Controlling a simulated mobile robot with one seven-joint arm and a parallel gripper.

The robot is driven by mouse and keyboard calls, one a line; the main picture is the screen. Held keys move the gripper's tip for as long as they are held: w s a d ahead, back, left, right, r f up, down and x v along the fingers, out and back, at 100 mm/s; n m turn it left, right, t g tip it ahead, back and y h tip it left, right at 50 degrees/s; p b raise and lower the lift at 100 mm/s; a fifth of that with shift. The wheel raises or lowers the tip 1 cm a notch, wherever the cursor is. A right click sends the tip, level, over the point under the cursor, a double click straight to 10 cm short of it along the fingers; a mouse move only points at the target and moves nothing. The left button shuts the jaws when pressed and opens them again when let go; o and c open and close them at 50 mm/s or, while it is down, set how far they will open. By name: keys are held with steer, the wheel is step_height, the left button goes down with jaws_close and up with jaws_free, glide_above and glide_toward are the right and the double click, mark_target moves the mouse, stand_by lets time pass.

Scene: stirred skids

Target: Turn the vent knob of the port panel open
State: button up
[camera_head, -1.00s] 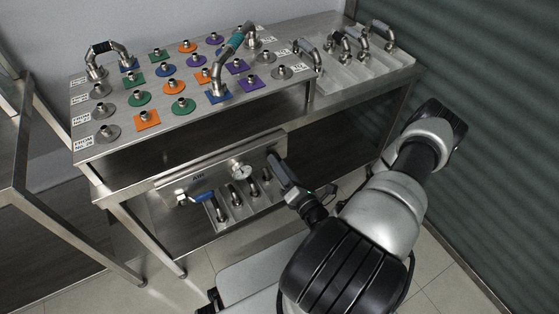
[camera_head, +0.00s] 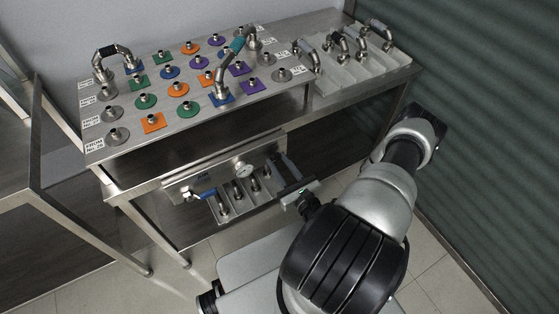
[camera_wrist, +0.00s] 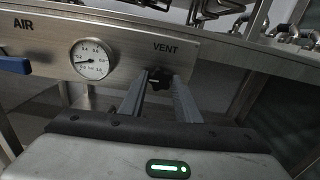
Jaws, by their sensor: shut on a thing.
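The port panel (camera_wrist: 120,35) is a steel plate marked AIR and VENT, with a round gauge (camera_wrist: 92,58) between the words; it also shows under the table in the head view (camera_head: 205,172). The vent knob (camera_wrist: 158,76) is small and black, below the word VENT. My gripper (camera_wrist: 160,84) points at the panel with its two fingers on either side of the knob, shut on it. The fingers hide the knob's sides. In the head view my gripper (camera_head: 282,165) is at the panel's right end, and the knob is hidden there.
A blue-handled valve (camera_head: 208,194) is at the panel's left. A tray of several upright fittings (camera_head: 232,212) stands below the panel. The tabletop (camera_head: 150,98) above carries coloured ports and hose bends. The table edge overhangs the panel. Open floor lies at lower left.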

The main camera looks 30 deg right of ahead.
steer(key=n+p, duration=0.2)
steer(key=n, duration=0.3)
steer(key=shift+n, duration=0.4)
stand_by(0.3)
steer(key=o, duration=1)
steer(key=shift+o, duration=0.2)
steer(key=shift+s, duration=0.15)
steer(key=s, duration=1.7)
steer(key=shift+s+d+p, duration=0.15)
steer(key=shift+d+p, duration=0.15)
